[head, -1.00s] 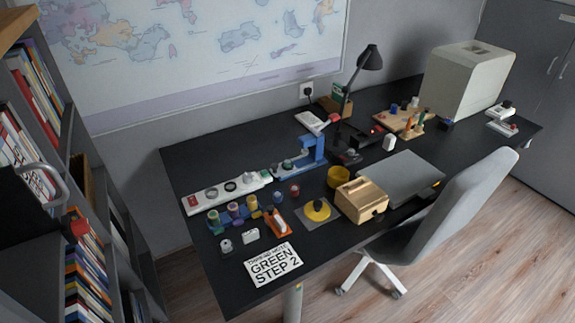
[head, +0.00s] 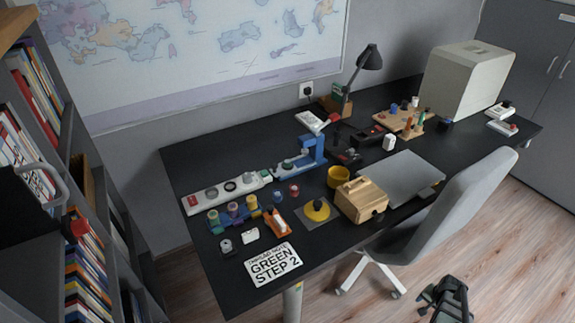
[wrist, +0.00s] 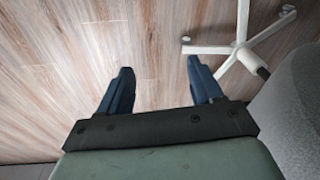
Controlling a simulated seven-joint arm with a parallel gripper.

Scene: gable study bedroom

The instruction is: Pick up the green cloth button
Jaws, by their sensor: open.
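I cannot make out the green cloth button for certain; the small parts are too tiny in the head view. A small greenish round spot (head: 287,164) shows on the base of the blue press (head: 312,150). The white strip (head: 192,205) holds several round pieces, with a hint of green at its right end. My gripper (head: 445,292) is at the bottom right of the head view, over the floor and away from the desk. In the wrist view my gripper (wrist: 158,82) has its two dark blue fingers wide apart, with nothing between them.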

